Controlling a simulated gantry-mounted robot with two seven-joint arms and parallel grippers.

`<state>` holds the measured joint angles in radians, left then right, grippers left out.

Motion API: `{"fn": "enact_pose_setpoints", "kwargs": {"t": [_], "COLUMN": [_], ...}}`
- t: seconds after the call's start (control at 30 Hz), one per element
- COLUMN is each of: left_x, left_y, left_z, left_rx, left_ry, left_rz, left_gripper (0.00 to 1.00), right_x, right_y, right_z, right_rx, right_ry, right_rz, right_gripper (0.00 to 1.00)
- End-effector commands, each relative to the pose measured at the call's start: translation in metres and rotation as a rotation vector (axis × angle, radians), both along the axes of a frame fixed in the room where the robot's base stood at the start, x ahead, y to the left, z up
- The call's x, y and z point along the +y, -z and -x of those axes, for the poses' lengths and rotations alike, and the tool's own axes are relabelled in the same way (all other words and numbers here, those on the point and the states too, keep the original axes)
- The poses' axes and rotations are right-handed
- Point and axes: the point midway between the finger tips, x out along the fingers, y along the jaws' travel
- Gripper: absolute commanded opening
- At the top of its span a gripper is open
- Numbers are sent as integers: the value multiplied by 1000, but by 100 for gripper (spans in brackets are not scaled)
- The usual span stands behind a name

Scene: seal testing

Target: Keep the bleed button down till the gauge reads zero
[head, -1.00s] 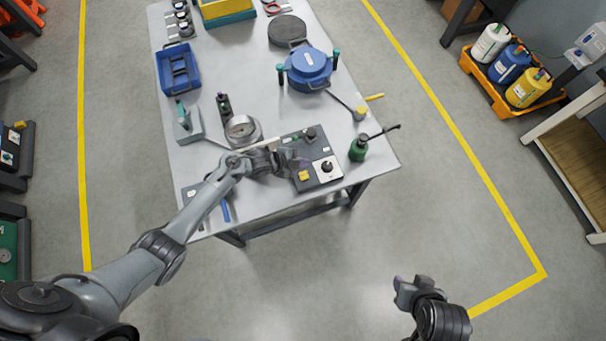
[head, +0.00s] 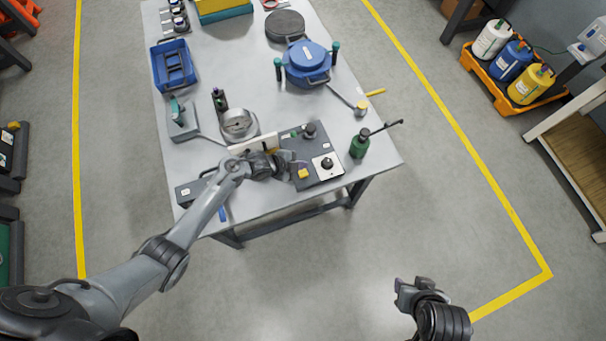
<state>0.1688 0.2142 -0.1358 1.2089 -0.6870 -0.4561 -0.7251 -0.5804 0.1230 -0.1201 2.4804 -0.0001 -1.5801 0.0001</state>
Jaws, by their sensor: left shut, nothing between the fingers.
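A dark control panel (head: 325,143) lies near the front right of the table. It carries a yellow button (head: 303,173), a black knob on a white plate (head: 326,163), another black knob (head: 310,130) and a small green part. I cannot tell for certain which is the bleed button. The round gauge (head: 238,123) stands left of the panel; its reading is too small to make out. My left gripper (head: 291,165) is shut and empty, over the panel's left edge beside the yellow button; contact cannot be made out. My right gripper (head: 412,288) hangs apart from the table, over the floor.
A green bottle (head: 360,144) with a dark spout stands right of the panel. A blue lidded pot (head: 307,62), a blue tray (head: 174,66) and a grey fixture with a green handle (head: 181,118) are further back. The table's (head: 225,80) middle is mostly clear.

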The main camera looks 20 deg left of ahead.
Motion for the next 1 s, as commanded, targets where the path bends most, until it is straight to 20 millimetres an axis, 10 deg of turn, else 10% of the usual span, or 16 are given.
{"fn": "enact_pose_setpoints", "kwargs": {"t": [0.3, 1.0], "left_x": [0, 0], "left_y": [34, 36], "left_z": [0, 0], "left_rx": [1, 0], "left_ry": [0, -1], "left_rz": [-1, 1], "left_gripper": [0, 0], "right_x": [2, 0], "right_y": [30, 32], "right_z": [0, 0], "right_rx": [1, 1], "right_ry": [4, -1], "right_rz": [-7, 1], "right_gripper": [43, 43]}}
